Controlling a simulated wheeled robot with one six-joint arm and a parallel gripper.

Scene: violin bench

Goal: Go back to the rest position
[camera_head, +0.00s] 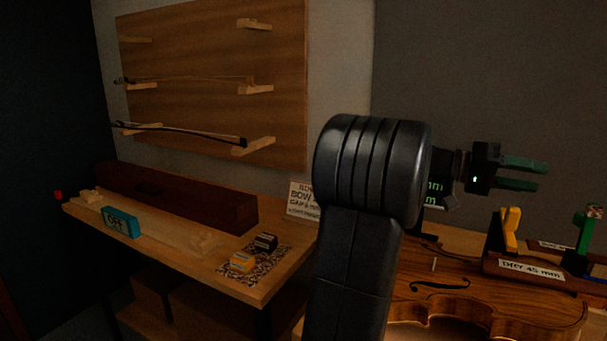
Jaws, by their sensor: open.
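My gripper (519,173) is in the right half of the head view, on the end of my dark arm. Its two green fingers point right and stand apart with nothing between them. It is in the air above a brown violin (450,290), which lies on the bench at the lower right. My arm link hides the violin's left part and some of the bench.
A wall board (215,60) carries bows on pegs. The left bench (165,246) holds a long dark red case (170,198), a teal box (121,222), small blocks and a sign (303,199). A yellow piece (510,228) and a green piece (586,230) stand beyond the violin, near a label.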

